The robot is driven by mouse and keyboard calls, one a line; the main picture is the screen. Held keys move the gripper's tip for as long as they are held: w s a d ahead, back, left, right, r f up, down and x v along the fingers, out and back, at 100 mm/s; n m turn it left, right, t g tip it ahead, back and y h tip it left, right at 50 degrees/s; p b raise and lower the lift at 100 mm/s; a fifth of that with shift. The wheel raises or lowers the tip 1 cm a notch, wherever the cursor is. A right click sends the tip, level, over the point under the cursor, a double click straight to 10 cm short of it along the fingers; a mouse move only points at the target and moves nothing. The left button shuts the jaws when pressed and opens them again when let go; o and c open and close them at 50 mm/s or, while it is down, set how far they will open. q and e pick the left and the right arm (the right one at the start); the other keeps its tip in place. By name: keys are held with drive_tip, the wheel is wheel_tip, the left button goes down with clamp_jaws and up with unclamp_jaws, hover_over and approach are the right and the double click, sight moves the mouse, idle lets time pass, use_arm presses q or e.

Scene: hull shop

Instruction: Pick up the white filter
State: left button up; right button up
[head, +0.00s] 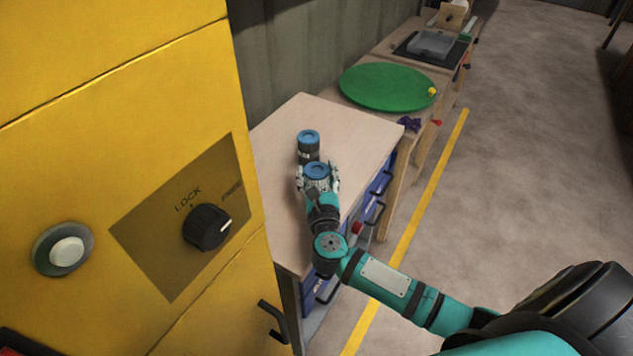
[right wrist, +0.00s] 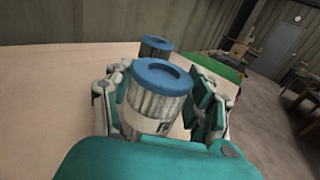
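The white filter (right wrist: 155,108) has a blue cap and a pale ribbed body with a printed label. It stands on the wooden bench top between the fingers of my right gripper (right wrist: 163,112). In the head view, its blue cap (head: 317,169) shows between the fingers of the right gripper (head: 318,182). The fingers are on both sides of it, and a narrow gap shows on the right side in the wrist view, so the gripper looks open around it. Its lower part is hidden by the gripper. My left gripper is not in view.
A dark filter with a blue cap (head: 308,147) stands just behind the white one and also shows in the wrist view (right wrist: 155,47). A yellow cabinet (head: 90,150) fills the left. A green round board (head: 387,87) lies beyond the bench top (head: 350,125).

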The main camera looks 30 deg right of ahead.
drive_tip(key=c, duration=0.6)
drive_tip(key=shift+r, duration=0.1)
